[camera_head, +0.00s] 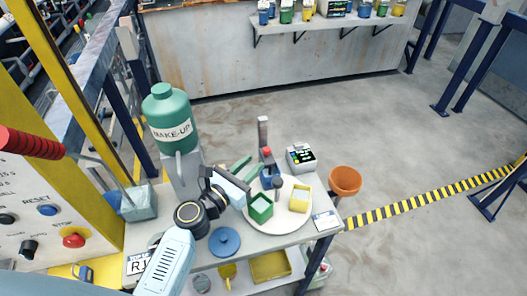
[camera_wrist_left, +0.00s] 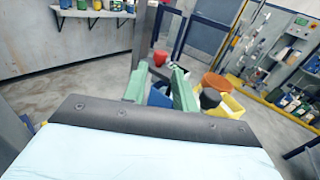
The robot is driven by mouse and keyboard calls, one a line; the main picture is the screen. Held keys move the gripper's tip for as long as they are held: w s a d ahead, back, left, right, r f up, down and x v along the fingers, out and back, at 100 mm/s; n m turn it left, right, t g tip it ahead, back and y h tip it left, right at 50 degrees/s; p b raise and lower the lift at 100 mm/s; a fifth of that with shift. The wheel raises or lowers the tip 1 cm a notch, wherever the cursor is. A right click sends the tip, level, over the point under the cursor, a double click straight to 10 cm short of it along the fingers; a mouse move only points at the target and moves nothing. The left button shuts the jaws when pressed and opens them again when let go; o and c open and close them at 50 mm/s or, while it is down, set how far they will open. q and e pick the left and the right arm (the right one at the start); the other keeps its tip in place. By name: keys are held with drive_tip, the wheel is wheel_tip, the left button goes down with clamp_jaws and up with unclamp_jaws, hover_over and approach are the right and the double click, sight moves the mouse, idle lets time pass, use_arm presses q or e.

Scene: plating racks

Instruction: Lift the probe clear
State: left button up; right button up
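A grey post (camera_head: 263,133) stands at the back of a round white plate (camera_head: 294,222). A red-topped piece (camera_head: 267,153), which may be the probe, is at the post above a blue cup (camera_head: 271,176). The red piece also shows in the left wrist view (camera_wrist_left: 160,57). My left gripper (camera_head: 246,178) is just left of the blue cup, its green fingers apart and nothing visibly held. In the left wrist view the blue cup (camera_wrist_left: 160,96) appears beyond the gap between the fingers (camera_wrist_left: 157,76). My right gripper is not in view.
On the plate are a green cup (camera_head: 261,208), a yellow cup (camera_head: 300,201) and a dark knob (camera_head: 278,183). A meter (camera_head: 301,158) stands behind, an orange bucket (camera_head: 345,180) at the right. A blue lid (camera_head: 224,242) lies in front. The green MAKE-UP bottle (camera_head: 169,120) rises behind my arm.

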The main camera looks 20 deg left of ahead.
sight(265, 153)
use_arm(q)
drive_tip(key=x, duration=0.6)
drive_tip(key=shift+s, duration=0.1)
drive_tip(key=shift+c, duration=0.2)
clamp_jaws()
